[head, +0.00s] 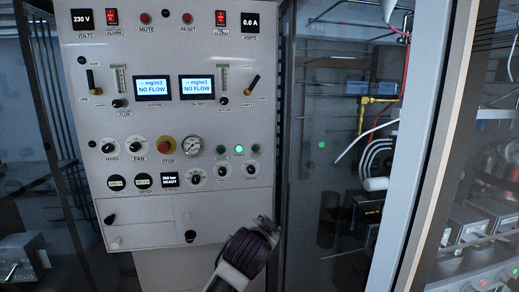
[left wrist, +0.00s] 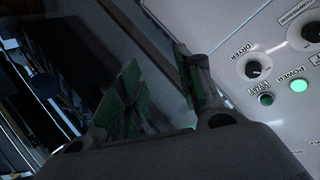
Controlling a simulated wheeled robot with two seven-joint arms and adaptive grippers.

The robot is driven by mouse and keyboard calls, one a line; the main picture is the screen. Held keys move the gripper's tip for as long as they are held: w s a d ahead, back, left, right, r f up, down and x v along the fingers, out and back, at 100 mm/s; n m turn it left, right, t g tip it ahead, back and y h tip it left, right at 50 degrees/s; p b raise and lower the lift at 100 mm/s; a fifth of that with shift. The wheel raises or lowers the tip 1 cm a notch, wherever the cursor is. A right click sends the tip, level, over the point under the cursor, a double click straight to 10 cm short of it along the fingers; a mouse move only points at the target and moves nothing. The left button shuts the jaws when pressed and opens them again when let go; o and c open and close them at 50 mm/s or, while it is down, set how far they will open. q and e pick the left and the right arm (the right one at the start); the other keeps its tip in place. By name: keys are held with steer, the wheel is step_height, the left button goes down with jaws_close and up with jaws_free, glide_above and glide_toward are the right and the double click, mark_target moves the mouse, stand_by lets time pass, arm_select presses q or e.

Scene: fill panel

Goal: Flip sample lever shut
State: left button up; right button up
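The upright grey panel (head: 150,125) has two levers. A black-handled lever (head: 91,80) is at upper left, and a lever with a black handle and brass-coloured pivot (head: 252,86) is at upper right, tilted up to the right. Their labels are too small to read, so I cannot tell which is the sample lever. An arm, seemingly my left, rises from the bottom of the head view, with its end near the panel's lower right corner. In the left wrist view my left gripper (left wrist: 158,90) has its green-padded fingers apart, with nothing between them. My right gripper does not show.
Two displays (head: 197,87) read NO FLOW. A red stop button (head: 166,146), a gauge and several knobs stand out from the panel. A green power light (left wrist: 298,85) and dryer knob (left wrist: 257,68) are right of my fingers. Dark glass and a grey post (head: 425,140) stand right.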

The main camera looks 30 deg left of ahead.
arm_select(q)
step_height(320, 180, up, 38)
steer(key=s+a+n+t+y, duration=0.1)
steer(key=a+t+y, duration=0.1)
steer(key=t+y, duration=0.3)
steer(key=t, duration=0.2)
steer(key=shift+a+r+t+y, duration=0.15)
steer(key=shift+a+t+y, duration=0.15)
steer(key=shift+y, duration=0.1)
steer(key=shift+w, duration=0.1)
steer(key=p, duration=0.5)
glide_toward(253, 85)
steer(key=w+r, duration=0.4)
steer(key=shift+d+r, duration=0.25)
steer(key=shift+d, duration=0.1)
jaws_close()
jaws_free()
steer(key=shift+s+d, duration=0.1)
